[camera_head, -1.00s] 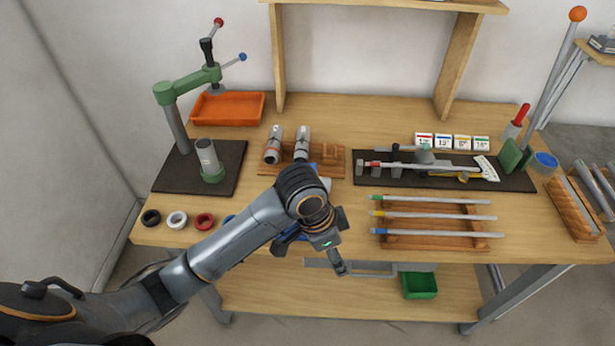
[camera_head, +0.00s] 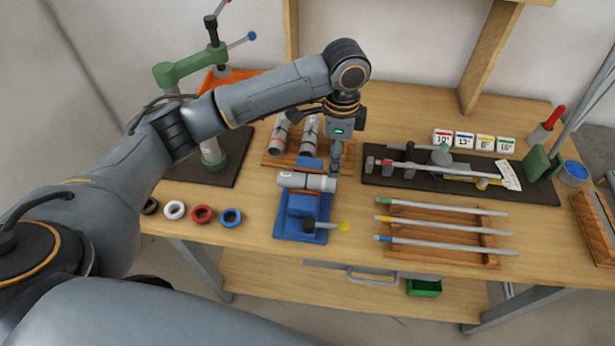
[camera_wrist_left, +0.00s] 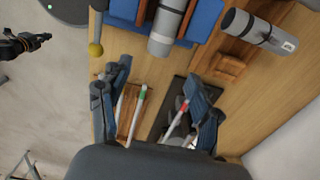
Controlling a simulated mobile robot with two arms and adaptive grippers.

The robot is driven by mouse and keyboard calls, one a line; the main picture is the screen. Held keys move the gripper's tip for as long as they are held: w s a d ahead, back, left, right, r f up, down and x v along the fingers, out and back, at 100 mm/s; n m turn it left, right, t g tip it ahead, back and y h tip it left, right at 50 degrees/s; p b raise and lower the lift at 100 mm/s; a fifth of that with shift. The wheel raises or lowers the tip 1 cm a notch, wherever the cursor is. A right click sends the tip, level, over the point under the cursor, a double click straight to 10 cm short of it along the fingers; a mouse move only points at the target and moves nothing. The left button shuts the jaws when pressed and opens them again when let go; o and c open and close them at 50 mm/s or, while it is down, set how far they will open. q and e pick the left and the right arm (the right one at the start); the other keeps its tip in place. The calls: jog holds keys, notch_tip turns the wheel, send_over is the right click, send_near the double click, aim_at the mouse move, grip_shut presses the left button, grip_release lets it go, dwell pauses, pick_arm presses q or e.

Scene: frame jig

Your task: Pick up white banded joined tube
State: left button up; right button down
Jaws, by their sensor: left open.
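A pale grey joined tube (camera_head: 307,181) lies sideways in the blue fixture (camera_head: 296,212) on the bench. My left gripper (camera_head: 336,164) is above the bench near the right end of the tube in the fixture. It is open and empty, its fingers (camera_wrist_left: 158,108) apart in the left wrist view. My right gripper is not seen.
A wooden rack (camera_head: 440,258) with three thin rods is to the right. A dark mat (camera_head: 535,190) with a measuring jig lies behind it. Several coloured rings (camera_head: 202,214) lie at front left. A green press (camera_head: 185,68) stands at back left.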

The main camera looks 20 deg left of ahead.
aim_at(333, 180)
pick_arm(q)
notch_tip(333, 180, down, 3)
jog(key=shift+r, duration=0.1)
jog(key=shift+f, duration=0.4)
jog(key=shift+f+p, duration=0.2)
jog(key=shift+p, duration=0.15)
notch_tip(333, 180, down, 4)
jog(key=shift+s+f+p, duration=0.1)
jog(key=shift+s+p, duration=0.05)
jog(key=shift+p, duration=0.85)
jog(key=shift+f, duration=0.45)
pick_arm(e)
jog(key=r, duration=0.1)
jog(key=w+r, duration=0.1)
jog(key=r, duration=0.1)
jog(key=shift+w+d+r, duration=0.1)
pick_arm(q)
jog(key=shift+c, duration=0.4)
grip_shut()
